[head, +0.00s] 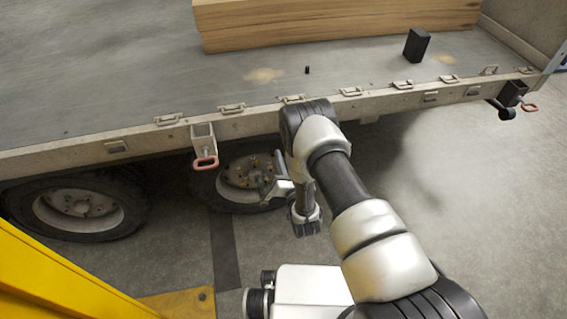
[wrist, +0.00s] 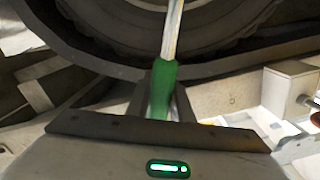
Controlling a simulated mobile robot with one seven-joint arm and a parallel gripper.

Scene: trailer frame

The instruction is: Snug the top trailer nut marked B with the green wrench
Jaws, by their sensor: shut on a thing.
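My gripper (wrist: 163,100) is shut on the green wrench (wrist: 163,76). The wrist view shows its green grip between the fingers and its pale metal shank running up out of the picture; the wrench's head is out of view there. In the head view my gripper (head: 277,187) is low beside the right trailer wheel (head: 238,178), at the right side of its hub. Several small brassy nuts (head: 256,163) ring that hub. No letter B can be read, so I cannot tell which nut bears it. I cannot tell whether the wrench touches a nut.
The trailer bed (head: 150,75) overhangs the wheels, with a red-handled clamp (head: 205,160) hanging at its edge. A second wheel (head: 78,208) is at left. Timber (head: 330,22) and a black block (head: 416,45) lie on the bed. A yellow frame (head: 60,275) fills the lower left.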

